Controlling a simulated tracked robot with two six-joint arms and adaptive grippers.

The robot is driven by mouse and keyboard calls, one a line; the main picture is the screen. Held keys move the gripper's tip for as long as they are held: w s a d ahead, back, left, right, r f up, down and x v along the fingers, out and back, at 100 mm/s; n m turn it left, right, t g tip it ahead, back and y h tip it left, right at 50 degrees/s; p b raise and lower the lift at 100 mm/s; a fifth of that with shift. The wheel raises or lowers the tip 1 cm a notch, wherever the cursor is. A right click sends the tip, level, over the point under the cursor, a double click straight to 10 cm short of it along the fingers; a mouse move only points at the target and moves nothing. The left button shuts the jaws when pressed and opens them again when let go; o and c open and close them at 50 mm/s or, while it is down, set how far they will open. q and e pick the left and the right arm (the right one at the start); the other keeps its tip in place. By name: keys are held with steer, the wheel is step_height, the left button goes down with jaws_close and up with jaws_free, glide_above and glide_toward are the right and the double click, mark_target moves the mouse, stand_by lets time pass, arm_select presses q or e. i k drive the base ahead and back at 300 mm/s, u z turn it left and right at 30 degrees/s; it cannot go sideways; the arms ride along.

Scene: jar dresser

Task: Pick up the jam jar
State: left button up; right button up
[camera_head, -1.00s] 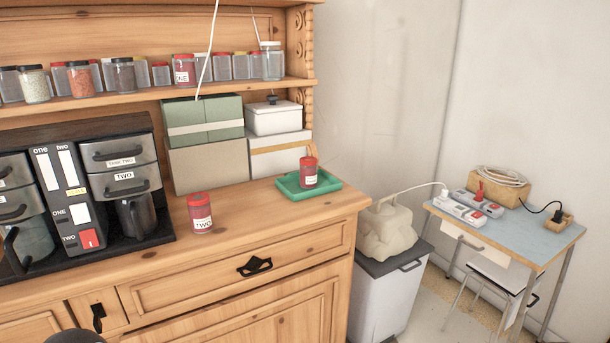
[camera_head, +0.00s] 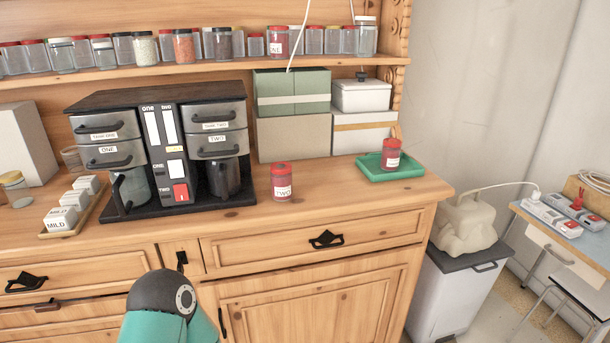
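A red-lidded jar of dark red content (camera_head: 281,182) with a label reading TWO stands upright on the wooden dresser top. A similar red jar (camera_head: 391,154) stands on a small green tray (camera_head: 408,173) at the right end of the top. Another red jar labelled ONE (camera_head: 279,42) is on the shelf above. I cannot tell from looks alone which one is the jam jar. Neither of my grippers is in view; only a teal and black part of my own arm shows at the bottom.
A black two-sided coffee machine (camera_head: 170,150) stands left of the TWO jar. Stacked boxes (camera_head: 292,138) are behind it. A rack of white blocks (camera_head: 62,216) is further left. Several jars line the shelf. The dresser top (camera_head: 328,193) between the TWO jar and the tray is clear.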

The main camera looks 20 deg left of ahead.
mark_target(281, 180)
steer(key=z, duration=0.1)
steer(key=i, duration=0.55)
steer(key=u, duration=1.75)
steer(key=i, duration=0.6)
steer(key=z, duration=0.15)
steer(key=k, duration=0.6)
steer(key=u, duration=0.15)
